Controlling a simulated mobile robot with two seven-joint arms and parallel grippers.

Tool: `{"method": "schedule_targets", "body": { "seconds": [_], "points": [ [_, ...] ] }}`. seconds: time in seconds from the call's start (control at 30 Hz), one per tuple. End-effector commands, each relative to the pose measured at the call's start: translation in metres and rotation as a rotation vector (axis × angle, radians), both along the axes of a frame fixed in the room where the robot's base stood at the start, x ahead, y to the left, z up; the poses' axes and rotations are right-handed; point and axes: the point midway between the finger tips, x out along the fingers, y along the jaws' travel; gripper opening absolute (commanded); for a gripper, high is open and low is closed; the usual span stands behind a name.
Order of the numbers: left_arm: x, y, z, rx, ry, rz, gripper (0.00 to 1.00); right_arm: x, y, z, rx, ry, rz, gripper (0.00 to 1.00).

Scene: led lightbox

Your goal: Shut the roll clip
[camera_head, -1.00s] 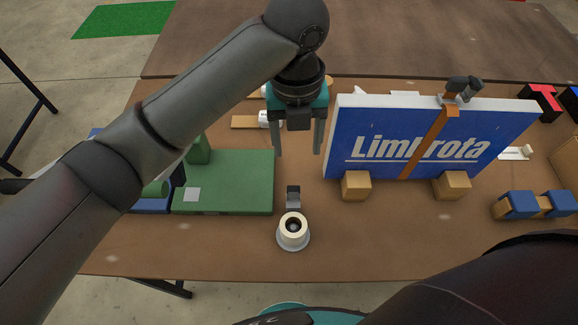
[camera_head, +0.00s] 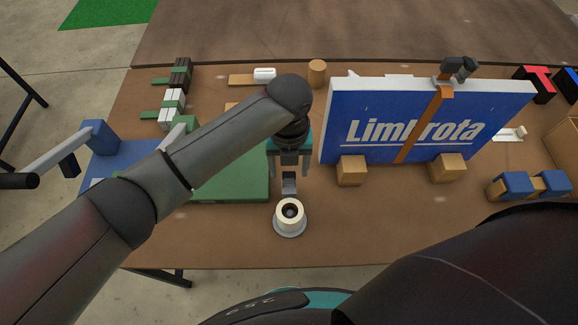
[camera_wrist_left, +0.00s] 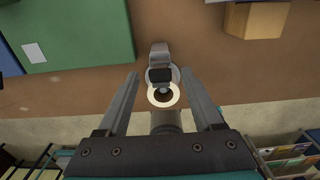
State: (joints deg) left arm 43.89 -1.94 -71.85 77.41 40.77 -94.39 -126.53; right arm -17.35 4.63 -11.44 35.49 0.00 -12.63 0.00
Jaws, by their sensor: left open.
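The roll clip (camera_head: 289,185) is a small grey metal piece with a dark pad, standing at the far side of a cream roll (camera_head: 290,212) on a pale round base. In the left wrist view the clip (camera_wrist_left: 160,54) shows above the roll (camera_wrist_left: 154,98), its dark pad partly overlapping the roll's rim. My left gripper (camera_head: 290,174) is open, its fingers pointing down around the clip. In the left wrist view its fingers (camera_wrist_left: 160,77) lie on either side of the clip and roll, with gaps on both sides. Contact cannot be told. My right gripper is not in view.
A blue-and-white sign board (camera_head: 350,100) stands right of the gripper on wooden blocks (camera_head: 351,171). A green slab (camera_head: 235,185) lies to the left, partly behind my arm. The brown table (camera_head: 400,220) is clear right of the roll.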

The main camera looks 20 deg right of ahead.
Motion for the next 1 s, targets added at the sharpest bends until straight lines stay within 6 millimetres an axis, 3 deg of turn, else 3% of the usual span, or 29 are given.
{"method": "schedule_targets", "body": {
  "seconds": [0.37,0.9,1.0],
  "points": [
    [-0.0002,-0.0002,-0.0055,0.000,-0.001,0.000,0.66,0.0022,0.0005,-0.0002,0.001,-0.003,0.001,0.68],
    [0.0000,0.0000,-0.0052,0.000,-0.001,0.000,0.06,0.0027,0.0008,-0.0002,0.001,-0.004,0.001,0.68],
    [0.0000,0.0000,-0.0051,0.001,-0.001,0.000,0.00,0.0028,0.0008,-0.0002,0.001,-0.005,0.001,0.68]
  ]
}}
